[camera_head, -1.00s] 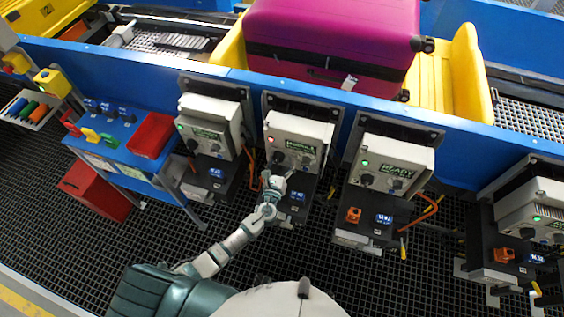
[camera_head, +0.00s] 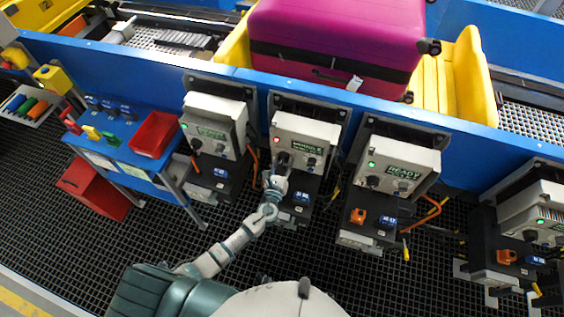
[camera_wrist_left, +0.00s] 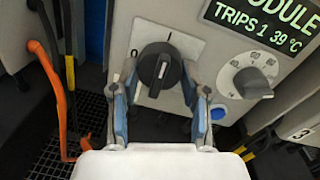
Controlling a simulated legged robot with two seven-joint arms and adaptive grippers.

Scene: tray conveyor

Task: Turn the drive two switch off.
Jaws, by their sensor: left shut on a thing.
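The drive box (camera_head: 303,135), second from the left, is light grey with a red lamp and a green-lettered display. Its black rotary switch (camera_wrist_left: 160,68) shows in the wrist view, with a "0" mark to its left and an "I" mark above. The switch's grip bar stands near upright, tilted slightly, closer to the "I" mark. My left gripper (camera_head: 282,162) is at this box, its fingers on both sides of the switch; it is shut on the switch. The fingers (camera_wrist_left: 158,90) hide little of it. My right gripper is not in view.
A grey dial (camera_wrist_left: 252,82) sits right of the switch, under the display. Similar drive boxes stand left (camera_head: 214,125) and right (camera_head: 397,162), with green lamps. An orange cable (camera_wrist_left: 52,95) hangs at the left. A magenta suitcase (camera_head: 335,30) lies on a yellow tray (camera_head: 473,75) behind.

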